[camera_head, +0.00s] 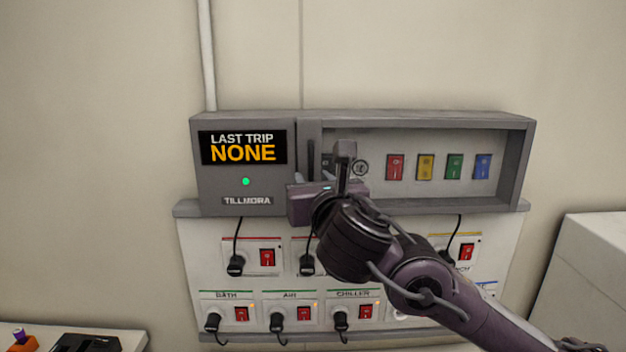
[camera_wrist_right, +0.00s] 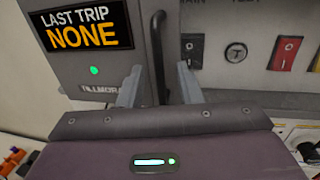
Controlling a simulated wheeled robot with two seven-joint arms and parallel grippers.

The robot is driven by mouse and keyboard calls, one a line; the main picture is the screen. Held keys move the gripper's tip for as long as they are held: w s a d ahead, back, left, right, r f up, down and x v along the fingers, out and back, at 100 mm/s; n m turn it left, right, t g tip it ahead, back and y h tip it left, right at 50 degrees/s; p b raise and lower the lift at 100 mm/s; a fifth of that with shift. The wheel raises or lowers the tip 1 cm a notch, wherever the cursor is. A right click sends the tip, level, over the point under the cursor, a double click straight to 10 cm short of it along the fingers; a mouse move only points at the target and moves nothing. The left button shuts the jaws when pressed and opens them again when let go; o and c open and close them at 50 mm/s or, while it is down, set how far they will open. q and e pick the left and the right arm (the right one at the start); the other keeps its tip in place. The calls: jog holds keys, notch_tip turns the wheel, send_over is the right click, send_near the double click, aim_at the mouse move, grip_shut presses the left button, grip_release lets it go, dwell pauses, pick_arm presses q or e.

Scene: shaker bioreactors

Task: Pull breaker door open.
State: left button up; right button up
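The breaker box (camera_head: 365,113) is grey and fixed to the wall. Its display reads "LAST TRIP NONE". Right of the display is a recess with coloured breaker switches (camera_head: 425,167). A dark vertical handle (camera_wrist_right: 157,58) stands on the grey strip (camera_wrist_right: 180,18) between display and recess; I take this strip as the breaker door's left edge. Whether a clear pane covers the recess I cannot tell. My right gripper (camera_head: 325,168) is open at the handle. In the right wrist view its fingers (camera_wrist_right: 158,88) stand on either side of the handle, with visible gaps. My left gripper is not in view.
Below the box is a white socket panel (camera_head: 205,260) with several black plugs, cables and red switches. A white surface with dark and orange items (camera_head: 85,343) is at lower left. A white block (camera_head: 590,270) stands at right. The wall above is clear apart from a conduit (camera_head: 207,55).

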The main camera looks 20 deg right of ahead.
jog(key=shift+w, duration=0.4)
grip_shut()
